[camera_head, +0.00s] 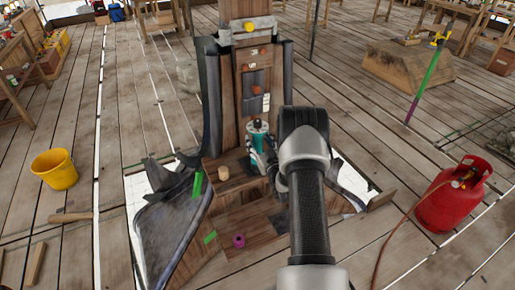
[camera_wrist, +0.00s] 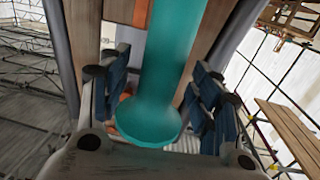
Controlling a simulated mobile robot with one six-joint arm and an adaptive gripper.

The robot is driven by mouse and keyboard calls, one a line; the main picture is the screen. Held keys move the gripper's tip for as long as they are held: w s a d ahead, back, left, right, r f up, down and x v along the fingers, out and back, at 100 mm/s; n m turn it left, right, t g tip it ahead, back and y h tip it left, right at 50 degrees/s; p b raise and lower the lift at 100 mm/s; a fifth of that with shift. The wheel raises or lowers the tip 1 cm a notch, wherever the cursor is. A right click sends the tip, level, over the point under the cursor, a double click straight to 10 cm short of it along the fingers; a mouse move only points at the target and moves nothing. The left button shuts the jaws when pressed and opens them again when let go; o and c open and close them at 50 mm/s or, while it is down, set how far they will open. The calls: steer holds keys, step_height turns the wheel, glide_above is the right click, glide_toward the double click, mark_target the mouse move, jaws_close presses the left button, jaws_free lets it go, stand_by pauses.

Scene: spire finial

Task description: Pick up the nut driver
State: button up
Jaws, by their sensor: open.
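A teal, rod-like piece with a flared round end (camera_wrist: 152,125) fills the middle of the wrist view; it looks like the nut driver, though its working tip is not visible. In the head view the teal piece (camera_head: 258,132) stands roughly upright before the wooden post, with a dark and pale top. My gripper (camera_wrist: 162,88) is open, with blue-padded fingers on either side of the teal piece. Gaps show between the pads and it, so I see no grip. In the head view my gripper (camera_head: 262,162) is partly hidden by my arm.
The wooden post (camera_head: 235,105) rises behind, with dark lead sheets on both sides. A small tan cylinder (camera_head: 223,173) and a purple piece (camera_head: 239,241) are on the wooden base. A yellow bucket (camera_head: 55,169) stands left, a red gas cylinder (camera_head: 452,195) with a hose right.

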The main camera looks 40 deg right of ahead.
steer(key=shift+w+d, duration=0.2)
steer(key=shift+w, duration=0.45)
steer(key=shift+c, duration=0.5)
steer(key=c, duration=1.1)
steer(key=shift+r, duration=0.15)
steer(key=shift+c, duration=0.4)
step_height(320, 180, up, 20)
steer(key=p, duration=0.4)
